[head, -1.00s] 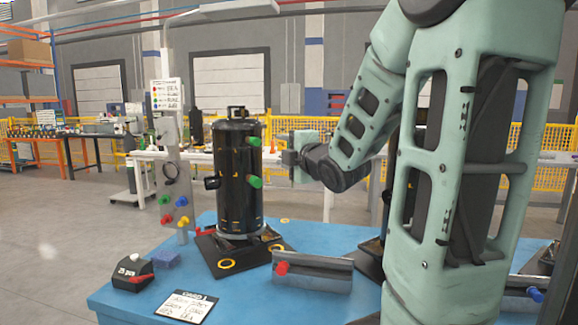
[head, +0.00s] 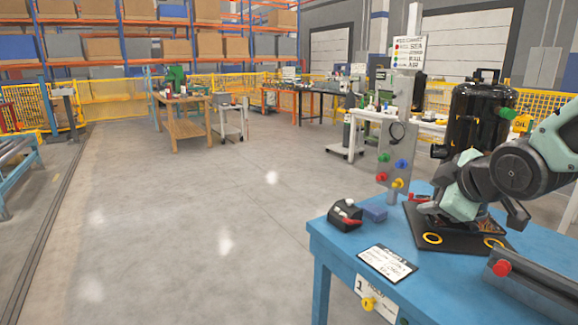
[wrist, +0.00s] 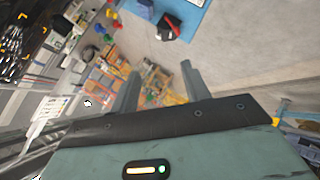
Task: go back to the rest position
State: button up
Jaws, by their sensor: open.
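My gripper shows in the wrist view (wrist: 159,82) with its two fingers apart and nothing between them. In the head view my wrist and gripper (head: 440,203) are in front of the black compressor tank (head: 474,125), low over its dark base plate. I cannot tell from the head view how far they are from the tank. The tank stands upright with a green cap at its upper right, and part of its lower body is hidden behind my arm. It also shows at the top left of the wrist view (wrist: 22,35).
The blue table (head: 335,235) carries a dark box with a red part (head: 345,215), a blue block (head: 374,212), a written card (head: 387,263) and a grey bracket with a red knob (head: 530,285). A grey post with coloured plugs (head: 397,165) stands behind. Open floor lies left.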

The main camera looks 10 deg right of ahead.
jog(key=s+a+f+g+y, duration=0.1)
jog(key=s+a+f+g, duration=0.15)
jog(key=a, duration=0.25)
jog(key=s+a+f+m+g, duration=0.1)
jog(key=s+a+f, duration=0.15)
jog(key=a, duration=0.25)
jog(key=s+a+f+g+y, duration=0.1)
jog(key=s+a+f+g, duration=0.1)
jog(key=s+a, duration=0.25)
jog(key=s+a+f+m+g, duration=0.1)
jog(key=s+a+g, duration=0.25)
jog(key=s, duration=0.25)
jog(key=s+a+f+g, duration=0.2)
jog(key=s+a, duration=0.2)
jog(key=s, duration=0.3)
notch_tip(320, 180, up, 13)
jog(key=p, duration=1.3)
jog(key=shift+a+r+h, duration=0.15)
jog(key=shift+h, duration=0.15)
